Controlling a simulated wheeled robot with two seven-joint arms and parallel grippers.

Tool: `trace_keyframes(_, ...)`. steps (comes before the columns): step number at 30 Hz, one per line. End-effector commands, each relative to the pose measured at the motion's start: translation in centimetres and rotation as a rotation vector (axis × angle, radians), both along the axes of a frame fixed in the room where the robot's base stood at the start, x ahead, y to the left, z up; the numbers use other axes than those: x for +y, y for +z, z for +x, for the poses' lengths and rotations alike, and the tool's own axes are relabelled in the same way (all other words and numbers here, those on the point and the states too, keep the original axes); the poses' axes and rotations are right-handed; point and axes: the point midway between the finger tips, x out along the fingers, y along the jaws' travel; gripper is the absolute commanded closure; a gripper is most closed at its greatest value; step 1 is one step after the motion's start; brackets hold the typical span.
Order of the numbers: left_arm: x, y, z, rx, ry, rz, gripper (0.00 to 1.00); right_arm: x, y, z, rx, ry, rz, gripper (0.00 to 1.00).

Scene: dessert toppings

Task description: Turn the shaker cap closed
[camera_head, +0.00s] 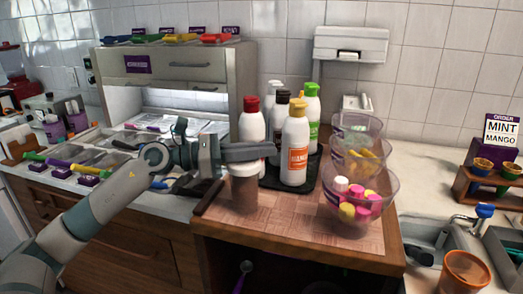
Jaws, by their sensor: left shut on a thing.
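The shaker (243,193), with a brown lower part and a white top, stands on the wooden counter left of the bottle group. My left gripper (246,158) comes in from the left at the height of the shaker's top and is shut on the white cap (243,170). The fingers cover part of the cap, so how far it is turned cannot be told. My right gripper is not in view.
Several sauce bottles, including an orange-labelled mango one (296,150), stand on a black tray (284,184) close to the right. Stacked clear bowls (388,203) hold colourful pieces. A dark bar (208,198) lies left of the shaker. The counter's front (290,235) is clear.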

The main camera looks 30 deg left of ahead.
Motion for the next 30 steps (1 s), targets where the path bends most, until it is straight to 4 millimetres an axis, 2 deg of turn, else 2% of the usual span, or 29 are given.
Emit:
trace_keyframes(11, -0.01, 0.00, -0.01, 0.000, -0.003, 0.000, 1.00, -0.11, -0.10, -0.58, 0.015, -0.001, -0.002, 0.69)
trace_keyframes(23, -0.01, 0.00, -0.02, 0.000, -0.006, 0.000, 1.00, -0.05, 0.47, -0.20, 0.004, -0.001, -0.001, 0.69)
trace_keyframes(24, -0.01, 0.02, -0.02, 0.000, -0.006, 0.000, 0.81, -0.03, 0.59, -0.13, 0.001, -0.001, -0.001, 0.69)
trace_keyframes(25, -0.01, 0.02, -0.02, 0.000, -0.006, 0.000, 0.74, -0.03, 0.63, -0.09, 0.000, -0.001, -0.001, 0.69)
trace_keyframes(30, -0.02, 0.01, -0.02, 0.000, -0.006, 0.000, 0.72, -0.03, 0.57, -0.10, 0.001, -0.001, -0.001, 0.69)
